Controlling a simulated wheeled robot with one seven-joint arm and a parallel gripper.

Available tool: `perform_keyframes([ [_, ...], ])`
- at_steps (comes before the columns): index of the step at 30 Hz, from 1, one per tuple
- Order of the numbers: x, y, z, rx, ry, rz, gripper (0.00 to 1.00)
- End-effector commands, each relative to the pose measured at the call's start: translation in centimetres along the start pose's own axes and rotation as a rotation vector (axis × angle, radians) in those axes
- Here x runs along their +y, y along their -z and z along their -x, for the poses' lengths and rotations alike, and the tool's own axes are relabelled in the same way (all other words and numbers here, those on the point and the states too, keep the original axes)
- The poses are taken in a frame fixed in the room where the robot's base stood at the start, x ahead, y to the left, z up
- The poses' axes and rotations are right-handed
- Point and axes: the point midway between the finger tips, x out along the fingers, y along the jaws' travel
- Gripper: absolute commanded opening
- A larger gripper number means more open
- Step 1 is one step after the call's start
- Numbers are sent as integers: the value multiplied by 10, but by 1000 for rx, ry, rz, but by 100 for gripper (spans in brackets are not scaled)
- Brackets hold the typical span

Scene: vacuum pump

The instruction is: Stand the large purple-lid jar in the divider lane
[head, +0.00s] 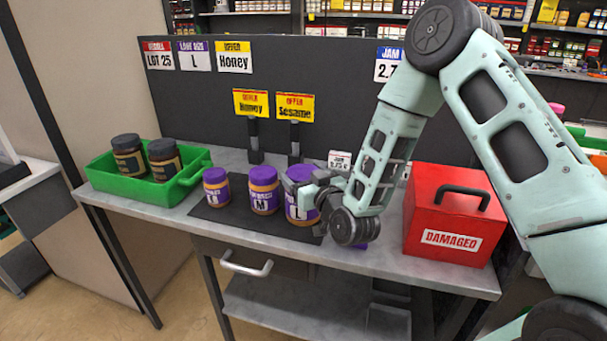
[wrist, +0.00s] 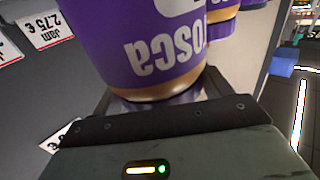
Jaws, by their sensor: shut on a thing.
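The large purple-lid jar (head: 299,212), marked L, is upright at the right end of the dark mat (head: 228,214). My gripper (head: 303,184) is at its upper right side and partly covers it. In the wrist view the purple label of a jar (wrist: 140,50) fills the space between my fingers (wrist: 160,98), and they are shut on it. Whether its base touches the mat is hard to tell. Two dark upright posts (head: 254,142) (head: 295,142) stand behind the jars with Honey and Sesame signs.
Smaller purple-lid jars S (head: 216,188) and M (head: 263,190) stand left of the large one. A green crate (head: 186,180) with two dark jars is at the left. A red DAMAGED box (head: 450,212) is at the right.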

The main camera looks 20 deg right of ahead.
Motion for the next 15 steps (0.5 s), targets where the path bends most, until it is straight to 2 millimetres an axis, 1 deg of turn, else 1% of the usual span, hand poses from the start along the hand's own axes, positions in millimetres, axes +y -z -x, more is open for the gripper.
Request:
perform_keyframes([
  [3,0,2,-1,5,0,0,6],
  [6,0,0,-1,5,0,0,6],
  [7,0,-1,0,0,0,0,86],
  [8,0,0,0,0,0,0,94],
  [9,0,0,0,0,0,0,99],
  [15,0,0,0,0,0,0,99],
])
